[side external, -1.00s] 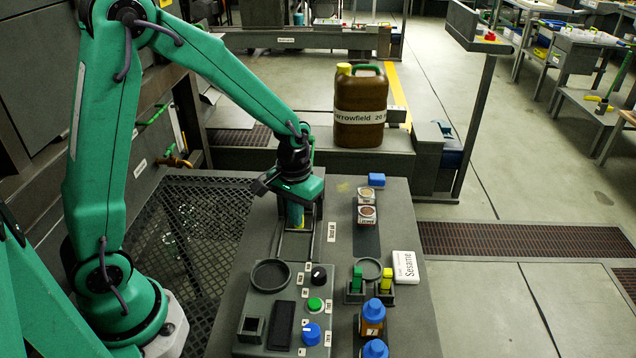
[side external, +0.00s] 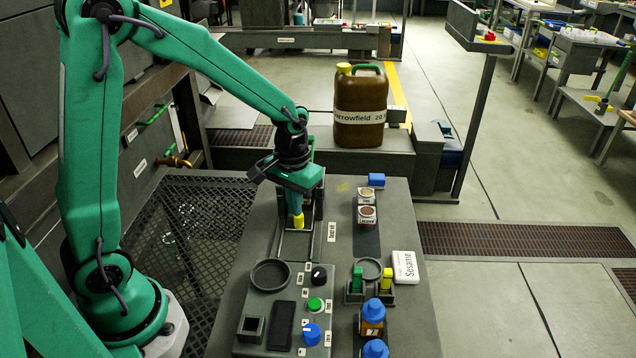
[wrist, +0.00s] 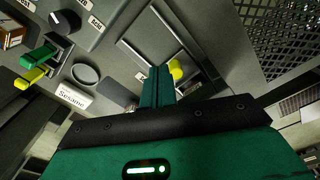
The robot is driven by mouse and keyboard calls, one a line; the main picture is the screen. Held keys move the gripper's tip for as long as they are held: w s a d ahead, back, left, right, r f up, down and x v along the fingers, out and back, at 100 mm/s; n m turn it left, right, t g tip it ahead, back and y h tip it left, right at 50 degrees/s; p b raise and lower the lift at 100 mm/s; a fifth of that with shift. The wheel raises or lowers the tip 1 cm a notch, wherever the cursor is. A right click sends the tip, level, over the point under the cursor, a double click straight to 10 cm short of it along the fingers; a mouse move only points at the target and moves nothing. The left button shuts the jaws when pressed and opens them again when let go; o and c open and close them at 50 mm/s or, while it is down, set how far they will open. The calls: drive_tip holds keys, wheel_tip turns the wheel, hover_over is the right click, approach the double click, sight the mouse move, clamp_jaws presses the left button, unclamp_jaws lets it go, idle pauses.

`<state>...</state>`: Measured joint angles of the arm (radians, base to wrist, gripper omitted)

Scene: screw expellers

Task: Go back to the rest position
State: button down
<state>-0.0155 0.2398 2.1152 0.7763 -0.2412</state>
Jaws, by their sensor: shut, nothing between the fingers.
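My gripper (side external: 294,208) is shut and empty, pointing down over the far left part of the grey bench (side external: 345,262). Just below its fingertips in the side view is a yellow knob (side external: 299,221), by a dark framed slot (side external: 298,241). In the wrist view my closed green fingers (wrist: 157,72) point away from the camera, and the yellow knob (wrist: 176,69) shows just to their right. A small gap or light contact between fingers and knob cannot be told apart.
A control panel with a green button (side external: 315,304) and a blue knob (side external: 311,333) is at the near left. A brown jug (side external: 360,112) is behind the bench. Space above the bench is clear.

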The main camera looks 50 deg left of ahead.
drive_tip(key=s+r+m+t, duration=0.3)
drive_tip(key=s+r+t, duration=0.2)
drive_tip(key=s+r, duration=0.9)
drive_tip(key=shift+s+d+r, duration=0.3)
drive_tip(key=shift+s+r, duration=0.1)
drive_tip(key=shift+r, duration=0.4)
drive_tip(key=shift+w+r, duration=0.1)
idle(1.1)
